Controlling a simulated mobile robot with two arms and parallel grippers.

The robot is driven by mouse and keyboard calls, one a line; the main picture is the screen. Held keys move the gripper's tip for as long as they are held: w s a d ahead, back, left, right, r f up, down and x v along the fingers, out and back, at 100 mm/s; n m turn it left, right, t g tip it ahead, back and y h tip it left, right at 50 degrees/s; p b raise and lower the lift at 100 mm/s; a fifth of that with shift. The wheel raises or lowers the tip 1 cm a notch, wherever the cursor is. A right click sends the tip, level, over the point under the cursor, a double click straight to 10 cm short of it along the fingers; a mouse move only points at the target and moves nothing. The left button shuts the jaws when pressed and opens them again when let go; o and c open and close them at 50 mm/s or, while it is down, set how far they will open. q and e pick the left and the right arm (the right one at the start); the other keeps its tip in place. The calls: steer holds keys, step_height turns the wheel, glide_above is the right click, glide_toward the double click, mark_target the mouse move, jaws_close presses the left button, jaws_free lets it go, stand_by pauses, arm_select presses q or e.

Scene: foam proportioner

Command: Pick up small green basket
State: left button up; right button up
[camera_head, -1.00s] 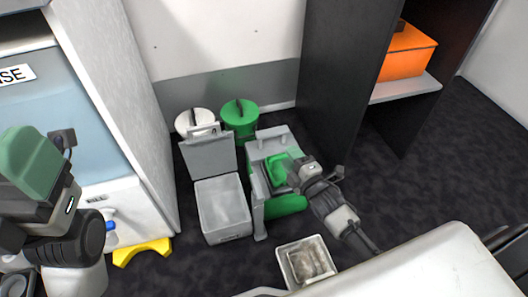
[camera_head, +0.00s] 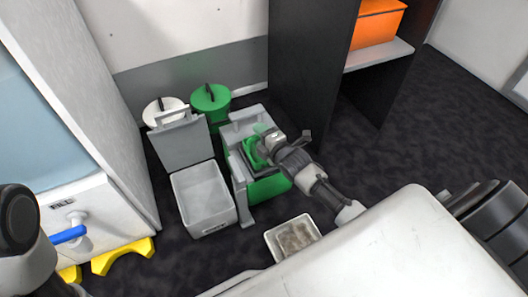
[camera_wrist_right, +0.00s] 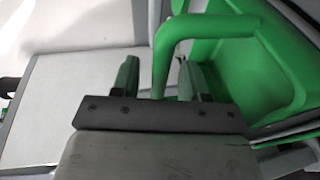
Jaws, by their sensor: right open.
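The small green basket (camera_head: 254,152) sits in a grey frame in the middle of the head view, partly hidden by my right gripper (camera_head: 262,140). In the right wrist view the basket (camera_wrist_right: 275,75) fills the upper right, and its looped green handle (camera_wrist_right: 162,60) reaches toward me. My right gripper (camera_wrist_right: 157,80) is open, with one green-tipped finger on each side of the handle's near part. I cannot tell whether the fingers touch it. My left gripper is out of view; only part of the left arm shows at the left edge.
A grey bin with raised lid (camera_head: 203,194) stands left of the frame (camera_head: 246,190). Behind are a white bucket (camera_head: 164,110) and a green bucket (camera_head: 210,102). A small tray (camera_head: 292,238) lies in front. A dark shelf unit (camera_head: 310,75) stands to the right.

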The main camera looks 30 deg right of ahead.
steer(key=shift+x, duration=0.75)
jaws_close()
steer(key=shift+r, duration=0.2)
